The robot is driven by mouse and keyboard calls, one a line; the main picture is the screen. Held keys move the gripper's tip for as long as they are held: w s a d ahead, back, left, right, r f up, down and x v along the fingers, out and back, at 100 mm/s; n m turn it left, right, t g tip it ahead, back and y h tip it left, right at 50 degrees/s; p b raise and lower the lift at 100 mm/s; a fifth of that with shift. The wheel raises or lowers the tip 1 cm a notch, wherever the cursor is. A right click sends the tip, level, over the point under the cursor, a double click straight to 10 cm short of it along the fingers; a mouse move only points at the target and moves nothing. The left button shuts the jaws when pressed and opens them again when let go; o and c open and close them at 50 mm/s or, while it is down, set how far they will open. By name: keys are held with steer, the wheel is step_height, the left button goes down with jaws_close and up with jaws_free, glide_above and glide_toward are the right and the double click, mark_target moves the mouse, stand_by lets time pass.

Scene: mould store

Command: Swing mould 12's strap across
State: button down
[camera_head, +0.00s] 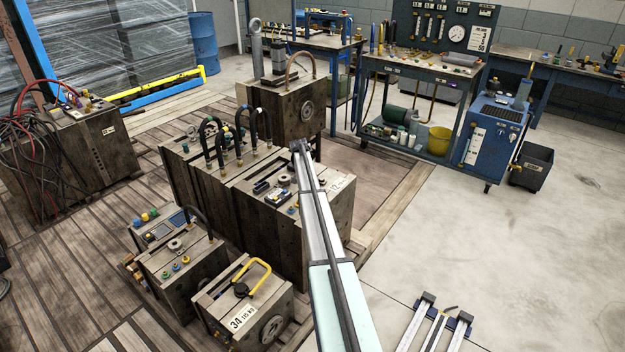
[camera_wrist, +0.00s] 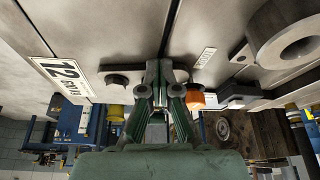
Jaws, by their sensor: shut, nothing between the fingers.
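Mould 12 (camera_head: 268,238) is the large brown block in the middle of the head view. Its number plate (camera_wrist: 62,78) reads 12 in the wrist view. A dark seam crosses its pale face, with a black knob (camera_wrist: 118,80) on one side and an orange-capped fitting (camera_wrist: 195,99) on the other. Contact cannot be told.
A grey ring (camera_wrist: 285,32) stands out from the same face. Mould 34 (camera_head: 238,318) with a yellow handle stands in front. A mould with a tall eyebolt (camera_head: 292,112) stands behind. Blue workbenches (camera_head: 420,75) line the back. The concrete floor (camera_head: 455,235) at right is open.

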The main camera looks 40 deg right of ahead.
steer(key=shift+w+d, duration=0.1)
steer(key=shift+w, duration=0.15)
stand_by(1.1)
steer(key=shift+f, duration=0.1)
steer(key=shift+s+a, duration=0.2)
steer(key=shift+a, duration=0.2)
steer(key=a, duration=0.1)
steer(key=s+a, duration=0.1)
steer(key=a+r, duration=0.1)
steer(key=shift+s+a+b, duration=0.2)
steer(key=shift+s+b, duration=0.1)
steer(key=v, duration=0.9)
steer(key=shift+w+b, duration=0.25)
steer(key=shift+b, duration=0.2)
steer(key=shift+r, duration=0.1)
